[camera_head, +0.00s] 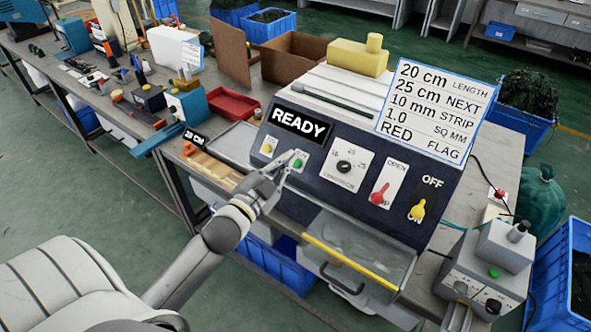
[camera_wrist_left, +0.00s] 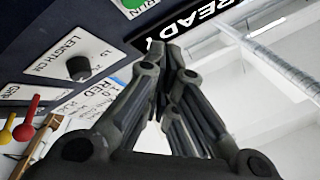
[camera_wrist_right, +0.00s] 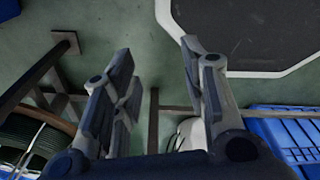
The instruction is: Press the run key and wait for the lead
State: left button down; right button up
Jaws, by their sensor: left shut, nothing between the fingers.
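The dark blue machine (camera_head: 330,205) has a display (camera_head: 300,124) reading READY. The green run key (camera_head: 298,163) is on its sloped front panel, and its RUN label shows at the top of the left wrist view (camera_wrist_left: 131,4). My left gripper (camera_head: 281,166) is shut and empty, its tips close in front of the run key; contact cannot be told. Its closed fingers (camera_wrist_left: 172,62) also show in the left wrist view. My right gripper (camera_wrist_right: 158,75) is open and empty above the floor. No lead can be made out in the wooden tray (camera_head: 212,168).
The panel also has a length dial (camera_head: 344,167), a red switch (camera_head: 379,195) and a yellow-handled OFF/ON switch (camera_head: 417,210). A card (camera_head: 432,110) gives 20 cm length. A yellow-edged clear guard (camera_head: 350,260) sits below. A grey unit (camera_head: 490,265) stands at right.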

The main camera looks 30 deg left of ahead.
aim_at(296, 164)
pick_arm(q)
jog(key=shift+w+d+f+b, duration=0.1)
jog(key=shift+w+f+b, duration=0.55)
jog(key=shift+w+f, duration=0.65)
pick_arm(e)
jog(key=shift+f, duration=1.05)
pick_arm(q)
jog(key=shift+w, duration=0.15)
jog(key=shift+w+f, duration=0.2)
pick_arm(e)
jog(key=shift+f, duration=0.1)
